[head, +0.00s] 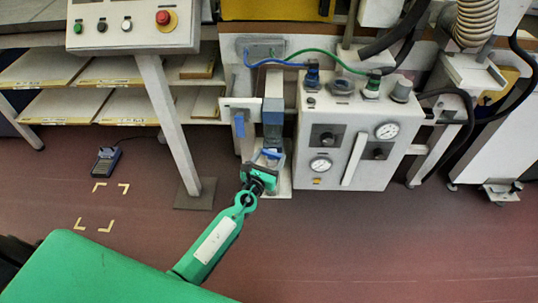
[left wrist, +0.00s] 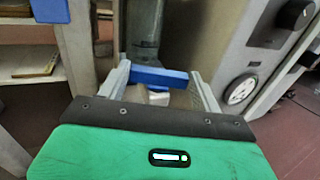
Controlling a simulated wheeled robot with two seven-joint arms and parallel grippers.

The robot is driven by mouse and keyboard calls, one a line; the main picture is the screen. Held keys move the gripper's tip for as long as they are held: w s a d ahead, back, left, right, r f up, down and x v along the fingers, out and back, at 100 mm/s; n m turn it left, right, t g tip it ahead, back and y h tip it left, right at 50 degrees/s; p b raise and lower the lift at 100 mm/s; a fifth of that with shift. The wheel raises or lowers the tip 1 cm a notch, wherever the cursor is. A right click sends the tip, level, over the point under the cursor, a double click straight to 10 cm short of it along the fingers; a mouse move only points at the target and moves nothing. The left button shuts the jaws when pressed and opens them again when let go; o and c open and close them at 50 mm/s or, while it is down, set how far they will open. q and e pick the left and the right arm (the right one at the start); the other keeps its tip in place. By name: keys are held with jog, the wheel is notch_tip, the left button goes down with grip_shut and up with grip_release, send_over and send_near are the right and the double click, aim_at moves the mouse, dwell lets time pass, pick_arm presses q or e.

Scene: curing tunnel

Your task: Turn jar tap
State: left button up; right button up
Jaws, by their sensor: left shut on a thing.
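In the left wrist view the blue tap (left wrist: 158,76) lies crosswise between the two grey fingers of the left gripper (left wrist: 165,88), below the see-through jar (left wrist: 146,22). The fingers partly hide the tap's ends. My right gripper is not in view.
The white cabinet (head: 348,172) with gauges and knobs stands close on the right of the jar. A slanted post (head: 172,130) and shelves (head: 120,103) are farther left. The red floor in front is mostly clear.

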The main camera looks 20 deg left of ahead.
pick_arm(q)
jog(key=shift+d+n+y+p, duration=0.25)
jog(key=shift+n+y+p, duration=0.65)
jog(key=shift+y, duration=0.5)
jog(key=shift+d+n+y, duration=0.15)
jog(key=shift+n+y, duration=0.45)
jog(key=shift+y, duration=0.4)
jog(key=shift+n+g+y, duration=0.3)
jog(key=shift+n+y, duration=0.3)
jog(key=shift+y, duration=0.3)
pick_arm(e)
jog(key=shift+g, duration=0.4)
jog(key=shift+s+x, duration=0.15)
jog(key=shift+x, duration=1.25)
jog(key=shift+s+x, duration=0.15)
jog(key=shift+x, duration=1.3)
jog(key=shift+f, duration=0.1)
pick_arm(q)
jog(key=o, duration=1)
jog(key=shift+d, duration=0.1)
